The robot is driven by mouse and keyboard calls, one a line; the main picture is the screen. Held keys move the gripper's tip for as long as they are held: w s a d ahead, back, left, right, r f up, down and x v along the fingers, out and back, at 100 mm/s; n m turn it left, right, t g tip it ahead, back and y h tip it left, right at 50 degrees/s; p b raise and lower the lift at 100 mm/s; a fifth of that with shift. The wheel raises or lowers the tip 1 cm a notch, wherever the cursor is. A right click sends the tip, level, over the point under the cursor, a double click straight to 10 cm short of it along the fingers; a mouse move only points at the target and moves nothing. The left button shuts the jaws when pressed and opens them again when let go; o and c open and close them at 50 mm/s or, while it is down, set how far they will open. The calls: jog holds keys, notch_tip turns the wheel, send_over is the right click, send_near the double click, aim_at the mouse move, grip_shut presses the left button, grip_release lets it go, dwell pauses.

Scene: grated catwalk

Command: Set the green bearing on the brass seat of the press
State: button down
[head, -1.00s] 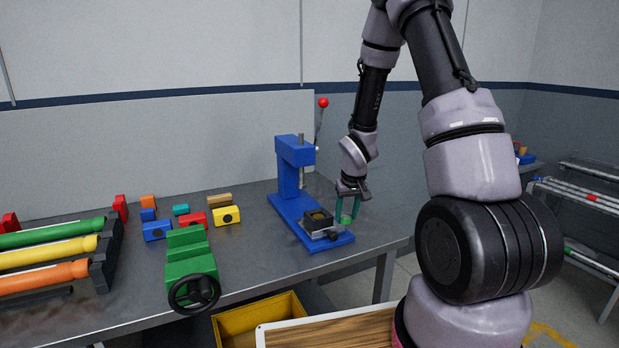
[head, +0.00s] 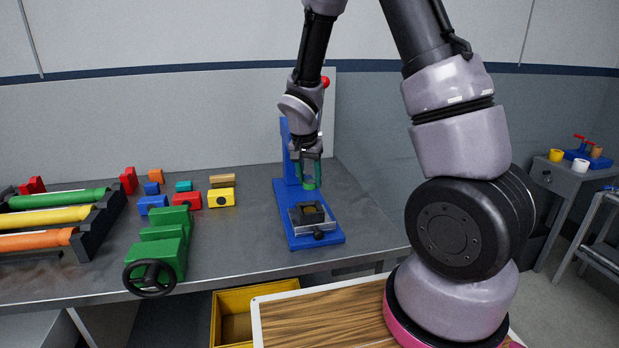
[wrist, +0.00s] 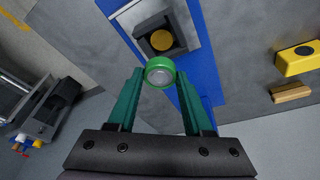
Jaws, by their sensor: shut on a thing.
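My gripper (head: 309,178) is shut on the green bearing (head: 310,185) and holds it in the air above the blue press (head: 283,205). In the wrist view the bearing (wrist: 160,72) is a green ring with a grey centre, between the green fingertips. The brass seat (wrist: 162,40) is a round disc inside a dark square block, just beyond the bearing and apart from it. In the head view the seat block (head: 311,214) stands on the press base, nearer the camera than the bearing. My arm hides much of the press column.
Coloured blocks (head: 186,200) and a green vise (head: 162,250) stand left of the press. Rollers (head: 50,216) lie farther left. A yellow bin (head: 232,318) is below the bench's front edge. Bare bench (head: 365,232) lies right of the press.

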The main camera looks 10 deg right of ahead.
aim_at(308, 189)
jog(key=shift+f, duration=2.3)
jog(key=shift+f, duration=0.15)
jog(key=shift+f, duration=1.1)
grip_release()
jog(key=shift+r, duration=4.05)
jog(key=shift+r, duration=0.1)
